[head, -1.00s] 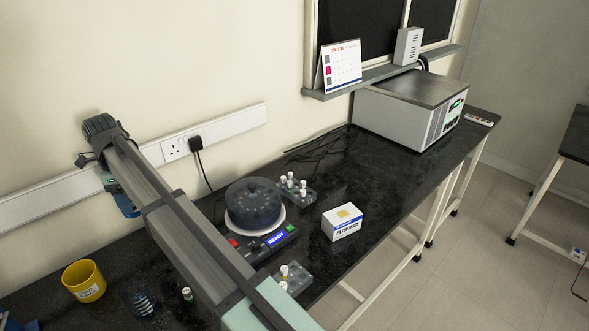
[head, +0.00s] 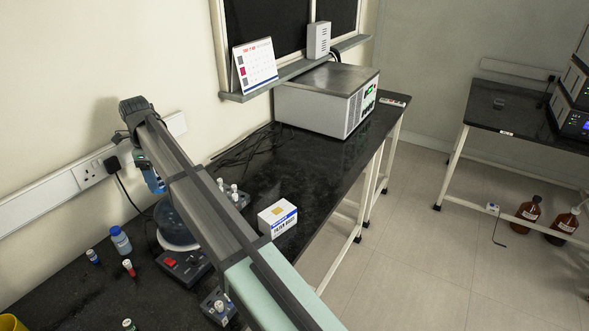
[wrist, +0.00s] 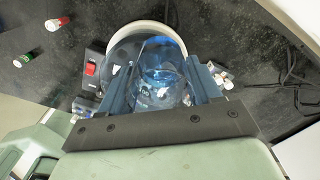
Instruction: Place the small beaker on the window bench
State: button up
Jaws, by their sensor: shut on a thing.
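My gripper (wrist: 164,82) is shut on a clear, blue-tinted beaker (wrist: 160,60), which sits between its two blue fingers in the wrist view. The dark rotor unit with a pale rim lies behind the beaker in that view. In the head view my gripper (head: 152,180) hangs at the far end of my arm, above the left part of the near black bench; the beaker cannot be made out clearly there. The near black bench (head: 310,170) runs under a dark-paned window. A second black bench (head: 510,112) stands at the right. No label shows which is the window bench.
On the near bench are a white-and-blue filter box (head: 277,216), a large grey instrument (head: 325,100), vial racks (head: 218,308), a blue-capped bottle (head: 120,240) and loose vials (head: 128,267). The right bench has bare top at its left; instruments (head: 575,110) fill its right end.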

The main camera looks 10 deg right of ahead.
jog(key=w+d+m, duration=0.2)
jog(key=w+d, duration=0.1)
jog(key=d, duration=1.2)
jog(key=w+d+m, duration=0.3)
jog(key=d, duration=1.3)
jog(key=w+d+m, duration=0.2)
jog(key=w+d, duration=0.1)
jog(key=d, duration=1.2)
jog(key=shift+a+f, duration=0.2)
jog(key=shift+f, duration=7.3)
jog(key=o, duration=1.1)
jog(key=shift+f, duration=0.1)
notch_tip(320, 180, up, 12)
jog(key=shift+s+r, duration=0.1)
jog(key=shift+r, duration=0.05)
